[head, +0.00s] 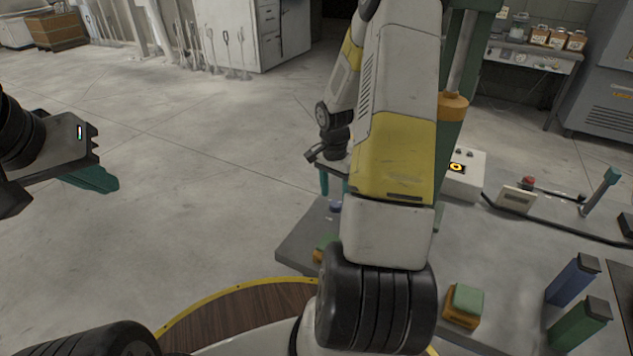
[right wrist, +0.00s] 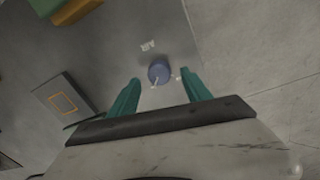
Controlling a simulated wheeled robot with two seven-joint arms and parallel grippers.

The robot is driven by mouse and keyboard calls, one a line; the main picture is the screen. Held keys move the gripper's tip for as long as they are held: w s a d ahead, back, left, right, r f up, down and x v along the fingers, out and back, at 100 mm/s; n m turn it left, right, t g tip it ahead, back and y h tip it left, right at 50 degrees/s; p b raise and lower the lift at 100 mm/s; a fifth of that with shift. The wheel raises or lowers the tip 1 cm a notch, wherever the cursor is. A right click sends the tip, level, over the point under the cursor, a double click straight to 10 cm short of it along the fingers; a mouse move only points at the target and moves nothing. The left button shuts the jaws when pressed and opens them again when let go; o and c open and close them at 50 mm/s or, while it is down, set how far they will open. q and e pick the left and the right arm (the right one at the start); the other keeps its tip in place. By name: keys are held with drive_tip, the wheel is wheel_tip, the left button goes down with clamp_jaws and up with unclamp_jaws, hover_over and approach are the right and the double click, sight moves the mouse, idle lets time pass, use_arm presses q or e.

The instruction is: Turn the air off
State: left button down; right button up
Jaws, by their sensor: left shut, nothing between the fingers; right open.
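The air knob (right wrist: 159,72) is a round blue dial with a pale pointer mark, beside the printed word AIR on the grey panel (right wrist: 110,60). In the head view the knob (head: 336,206) shows small at the panel's left edge, just below my right gripper. My right gripper (right wrist: 155,90) is open, its teal fingers on either side of the knob in the wrist picture; I cannot tell whether they touch it. In the head view my right gripper (head: 335,182) is partly hidden by my arm. My left gripper (head: 112,185) is shut and empty over the floor at the left.
On the bench stand a white box with a lit yellow ring (head: 457,168), a red button (head: 528,182), a lever (head: 600,190), and blue (head: 572,280) and green (head: 580,322) blocks. A green-topped yellow block (head: 464,303) sits nearer. Open floor lies left of the bench.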

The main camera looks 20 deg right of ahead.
sight(336, 206)
drive_tip(key=shift+s+d+f, duration=0.1)
drive_tip(key=shift+f, duration=1.35)
clamp_jaws()
